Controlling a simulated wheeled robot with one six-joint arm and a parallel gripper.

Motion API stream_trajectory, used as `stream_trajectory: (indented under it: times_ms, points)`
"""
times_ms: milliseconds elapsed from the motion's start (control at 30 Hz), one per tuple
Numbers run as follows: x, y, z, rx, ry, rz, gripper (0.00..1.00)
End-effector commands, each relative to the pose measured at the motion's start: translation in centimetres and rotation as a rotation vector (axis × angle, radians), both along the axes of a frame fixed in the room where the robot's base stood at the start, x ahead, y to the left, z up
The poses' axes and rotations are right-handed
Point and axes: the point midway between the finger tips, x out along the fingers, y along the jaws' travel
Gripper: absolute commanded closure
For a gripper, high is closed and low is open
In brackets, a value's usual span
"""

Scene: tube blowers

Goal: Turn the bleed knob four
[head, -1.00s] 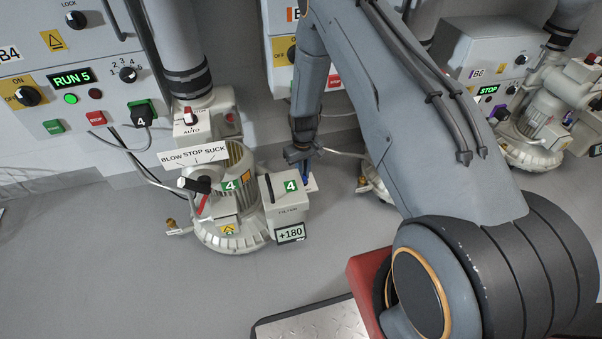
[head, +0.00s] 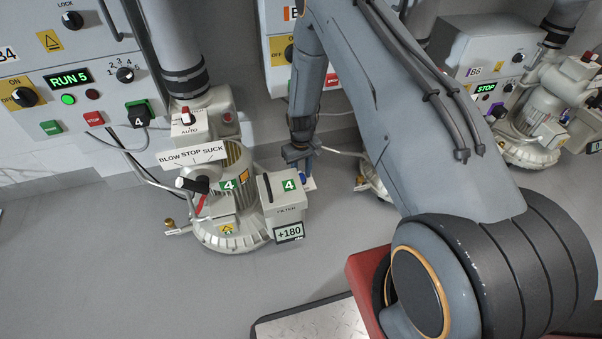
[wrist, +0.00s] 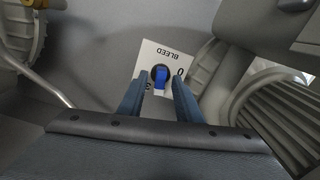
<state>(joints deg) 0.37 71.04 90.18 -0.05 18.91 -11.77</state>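The bleed knob (wrist: 161,76) is a small blue knob on a white plate (wrist: 150,54) marked BLEED, with a 0 at its right and another partly hidden mark at lower left. In the wrist view my gripper (wrist: 160,76) is open, one finger on each side of the knob, with visible gaps; depth is hard to tell. In the head view my gripper (head: 301,155) points down over the plate's spot beside the filter box (head: 285,205). That box and the blower (head: 235,235) carry green 4 tags. The knob is mostly hidden there.
The filter box's display (head: 288,232) reads +180. A BLOW STOP SUCK sign (head: 193,153) stands by the blower. A wall panel (head: 75,105) shows RUN 5. Another blower (head: 530,140) stands at right. The floor at front left is clear.

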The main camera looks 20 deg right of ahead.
Motion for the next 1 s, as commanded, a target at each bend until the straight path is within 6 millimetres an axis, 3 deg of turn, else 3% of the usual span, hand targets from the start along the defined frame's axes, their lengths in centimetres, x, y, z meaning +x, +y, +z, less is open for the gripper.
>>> stream_trajectory:
  times_ms: [167,600,1000]
  points:
    - [0.1,0.0,0.8,0.000,-0.002,0.000,0.69]
    - [0.0,0.0,7.2,0.000,-0.001,0.000,0.69]
    - [0.0,0.0,7.8,0.000,0.001,0.000,0.69]
